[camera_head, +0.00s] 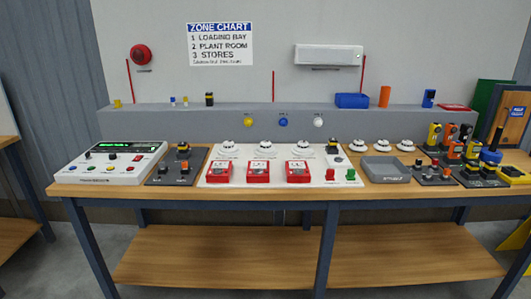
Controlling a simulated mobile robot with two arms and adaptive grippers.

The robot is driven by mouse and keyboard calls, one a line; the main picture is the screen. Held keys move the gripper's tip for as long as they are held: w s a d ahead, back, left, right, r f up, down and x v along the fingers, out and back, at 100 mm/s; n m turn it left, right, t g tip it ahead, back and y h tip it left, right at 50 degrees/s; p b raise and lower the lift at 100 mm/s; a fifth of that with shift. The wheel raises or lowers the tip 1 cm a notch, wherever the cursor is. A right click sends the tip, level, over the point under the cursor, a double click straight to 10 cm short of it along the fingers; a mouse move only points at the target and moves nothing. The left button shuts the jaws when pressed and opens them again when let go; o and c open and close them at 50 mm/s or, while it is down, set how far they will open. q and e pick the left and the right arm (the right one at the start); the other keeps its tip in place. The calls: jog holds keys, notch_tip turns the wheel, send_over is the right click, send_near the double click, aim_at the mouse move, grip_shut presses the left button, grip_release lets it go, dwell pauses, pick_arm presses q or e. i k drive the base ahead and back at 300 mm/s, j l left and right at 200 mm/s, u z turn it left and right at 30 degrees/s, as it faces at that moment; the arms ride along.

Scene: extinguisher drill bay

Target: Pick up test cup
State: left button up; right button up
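I cannot tell for sure which thing is the test cup. An orange upright cylinder (384,97) stands on the grey back ledge at the right, beside a blue bin. A small yellow piece (117,103) stands at the ledge's left end. A blue piece with a dark handle (491,156) stands among devices at the right end of the bench. Neither of my grippers is in view.
The wooden bench (300,193) carries a control panel (108,162), red call points (258,171), white detectors (377,146) and a grey tray (385,169). The right end is crowded with devices. A blue bin (351,100) sits on the back ledge (290,120). The lower shelf is bare.

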aim_at(486, 154)
jog(key=z, duration=1.45)
jog(key=i+l, duration=0.4)
jog(key=i+j+u, duration=0.05)
